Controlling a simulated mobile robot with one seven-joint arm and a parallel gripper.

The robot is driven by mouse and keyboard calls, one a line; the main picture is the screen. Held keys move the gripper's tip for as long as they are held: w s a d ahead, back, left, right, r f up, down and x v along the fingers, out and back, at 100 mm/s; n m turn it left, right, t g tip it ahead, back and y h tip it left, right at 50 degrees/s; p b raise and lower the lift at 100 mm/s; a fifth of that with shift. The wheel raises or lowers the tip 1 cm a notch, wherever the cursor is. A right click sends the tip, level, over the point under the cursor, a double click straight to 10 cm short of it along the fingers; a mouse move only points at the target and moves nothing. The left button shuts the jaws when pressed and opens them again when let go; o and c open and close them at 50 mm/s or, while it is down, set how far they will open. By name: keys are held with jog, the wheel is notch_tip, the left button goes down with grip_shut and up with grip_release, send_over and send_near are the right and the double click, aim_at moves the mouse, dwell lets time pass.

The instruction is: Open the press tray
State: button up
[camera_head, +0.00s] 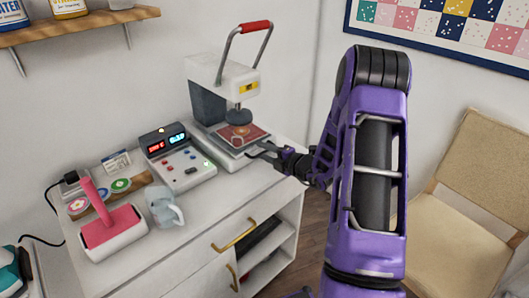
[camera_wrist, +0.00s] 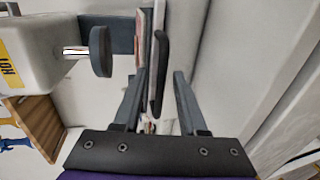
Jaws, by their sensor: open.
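The press (camera_head: 217,75) is a white machine with a red-gripped lever, at the back right of the cabinet top. Its round dark press head (camera_head: 238,115) hangs over the press tray (camera_head: 235,151), which bears a reddish square pad. In the wrist view the press tray (camera_wrist: 146,50) shows edge-on, with a dark bar handle (camera_wrist: 161,70) along it. My gripper (camera_head: 262,151) is at the tray's front right edge. In the wrist view my gripper (camera_wrist: 159,78) is open, with the handle between its two fingers; I see no firm contact.
A control box (camera_head: 180,165) with lit displays stands left of the press. A chair (camera_head: 455,215) stands at the right.

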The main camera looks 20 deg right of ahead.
grip_shut()
dwell(1.3)
